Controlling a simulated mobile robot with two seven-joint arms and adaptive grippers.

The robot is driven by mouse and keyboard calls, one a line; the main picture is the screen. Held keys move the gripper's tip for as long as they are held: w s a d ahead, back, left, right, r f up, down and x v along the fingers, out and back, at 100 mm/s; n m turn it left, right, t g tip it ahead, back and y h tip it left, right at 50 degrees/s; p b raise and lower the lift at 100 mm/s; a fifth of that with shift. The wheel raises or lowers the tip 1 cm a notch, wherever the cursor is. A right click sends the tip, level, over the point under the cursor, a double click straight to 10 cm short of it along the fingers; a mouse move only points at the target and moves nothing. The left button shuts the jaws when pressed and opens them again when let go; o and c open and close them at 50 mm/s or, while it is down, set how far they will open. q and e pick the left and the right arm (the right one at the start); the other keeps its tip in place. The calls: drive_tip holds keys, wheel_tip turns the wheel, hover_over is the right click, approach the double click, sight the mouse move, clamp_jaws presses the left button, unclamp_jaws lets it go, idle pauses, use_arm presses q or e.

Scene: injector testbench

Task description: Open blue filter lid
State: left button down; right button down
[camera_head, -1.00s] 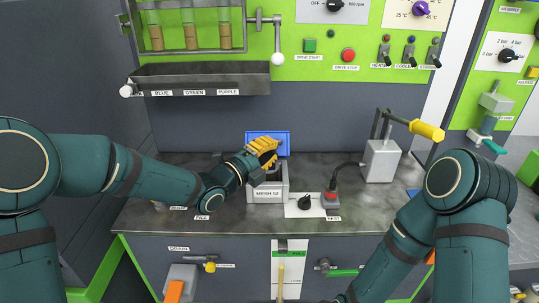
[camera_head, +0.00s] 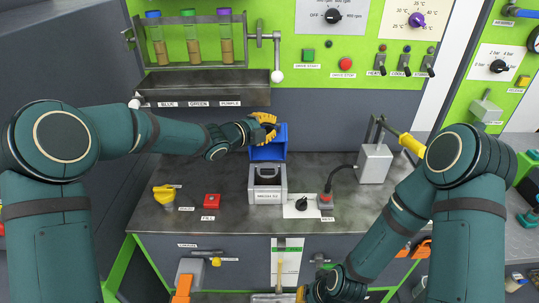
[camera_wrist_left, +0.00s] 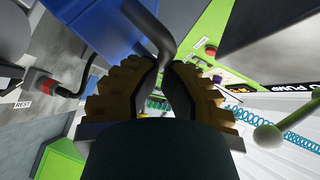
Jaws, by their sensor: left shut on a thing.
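The grey filter box (camera_head: 267,196) sits on the bench with a dark opening in its top. Its blue lid (camera_head: 265,153) stands raised at the back edge of the box. My left gripper (camera_head: 264,124) is at the top of the lid, its yellow fingers shut. In the left wrist view, the two ribbed fingers (camera_wrist_left: 164,75) close around a bent dark handle (camera_wrist_left: 152,28) by the blue lid (camera_wrist_left: 95,22). My right gripper (camera_head: 300,294) shows only as a yellow tip at the bottom edge, and its jaws cannot be made out.
A yellow knob (camera_head: 163,193) and a red button (camera_head: 212,200) are left of the box. A metal trough (camera_head: 205,88) hangs above on the wall.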

use_arm(q)
drive_tip(key=shift+w+r+p, duration=0.1)
drive_tip(key=shift+w+p, duration=0.25)
drive_tip(key=shift+w, duration=0.4)
